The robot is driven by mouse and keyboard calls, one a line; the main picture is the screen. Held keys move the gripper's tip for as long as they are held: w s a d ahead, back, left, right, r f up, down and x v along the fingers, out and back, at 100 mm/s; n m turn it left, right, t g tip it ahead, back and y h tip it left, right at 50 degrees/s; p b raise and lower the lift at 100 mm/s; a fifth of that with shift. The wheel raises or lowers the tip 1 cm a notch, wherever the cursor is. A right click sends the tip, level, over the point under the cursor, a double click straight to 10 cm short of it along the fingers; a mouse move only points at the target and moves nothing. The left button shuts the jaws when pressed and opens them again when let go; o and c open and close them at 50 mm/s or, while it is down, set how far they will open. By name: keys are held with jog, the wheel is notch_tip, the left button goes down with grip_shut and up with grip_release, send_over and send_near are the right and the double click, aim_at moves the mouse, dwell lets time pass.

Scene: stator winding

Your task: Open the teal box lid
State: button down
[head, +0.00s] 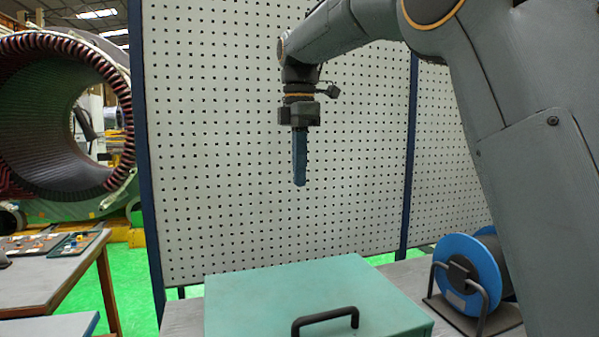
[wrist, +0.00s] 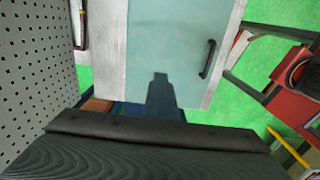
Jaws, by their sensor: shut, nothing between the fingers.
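The teal box (head: 270,300) sits at the bottom centre of the head view, its lid lying flat and closed as far as I can see. A black bar handle (head: 326,318) is on the lid near the front. In the wrist view the teal lid (wrist: 170,40) is seen from above, with the handle (wrist: 207,58) at its right side. My gripper (head: 300,184) points straight down, fingers shut and empty, well above the box and apart from it. Its fingertips (wrist: 160,76) appear over the lid's lower part in the wrist view, left of the handle.
A perforated panel (head: 230,120) stands behind the box. A blue cable reel (head: 468,265) on a black stand is at the right. A wooden table (head: 60,275) with trays is at the left. The air between my gripper and the lid is clear.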

jog(key=c, duration=1.8)
grip_release()
jog(key=shift+o, duration=0.2)
notch_tip(320, 180, up, 8)
jog(key=shift+b, duration=0.4)
jog(key=shift+f, duration=0.1)
jog(key=shift+c, duration=0.4)
